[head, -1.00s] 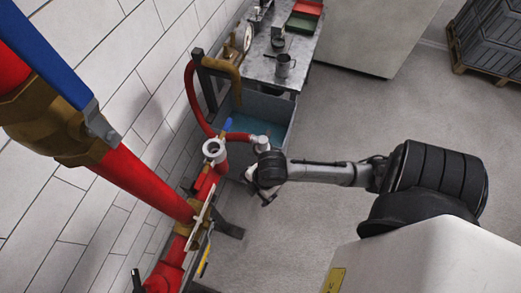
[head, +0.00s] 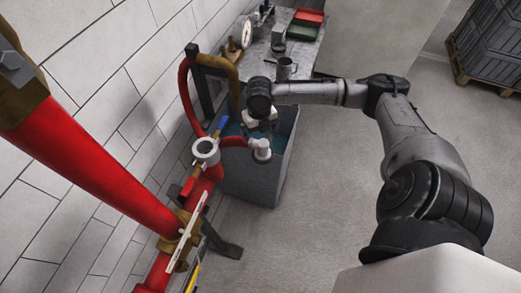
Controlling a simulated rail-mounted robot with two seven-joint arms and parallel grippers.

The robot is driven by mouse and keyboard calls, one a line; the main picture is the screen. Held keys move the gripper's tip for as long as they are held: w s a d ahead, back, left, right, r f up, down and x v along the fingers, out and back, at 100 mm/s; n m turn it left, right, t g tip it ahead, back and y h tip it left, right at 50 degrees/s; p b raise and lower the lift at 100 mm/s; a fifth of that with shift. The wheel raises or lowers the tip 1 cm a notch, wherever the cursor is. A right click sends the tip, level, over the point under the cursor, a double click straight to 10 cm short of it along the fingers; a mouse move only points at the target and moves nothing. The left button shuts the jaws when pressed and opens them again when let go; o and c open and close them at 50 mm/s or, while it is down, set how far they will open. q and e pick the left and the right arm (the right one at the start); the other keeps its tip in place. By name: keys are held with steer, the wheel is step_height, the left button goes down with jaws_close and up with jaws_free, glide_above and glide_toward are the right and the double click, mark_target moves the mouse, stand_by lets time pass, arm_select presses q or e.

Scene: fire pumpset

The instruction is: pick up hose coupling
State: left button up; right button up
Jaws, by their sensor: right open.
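The hose coupling (head: 261,150) is a pale metal fitting at the end of the red hose (head: 234,141). It sits over the front rim of the grey bin, right of a round pipe outlet (head: 205,150) with a blue lever. My right gripper (head: 264,130) is just behind and above the coupling in the picture, over the bin. It is open, with its fingers small and partly hidden by its wrist. I cannot tell whether a finger touches the coupling. My left gripper is not in view.
The grey bin (head: 250,183) stands on the floor below the coupling. Behind it is a metal table (head: 262,68) with a mug (head: 286,67) and red and green trays. Red pipework (head: 95,165) runs along the tiled wall at left.

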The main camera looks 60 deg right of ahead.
mark_target(260, 143)
step_height(260, 143, down, 5)
steer(key=shift+r, duration=0.2)
steer(key=shift+s+f, duration=0.1)
steer(key=shift+f, duration=2.8)
steer(key=c, duration=1.7)
steer(key=shift+c, duration=0.2)
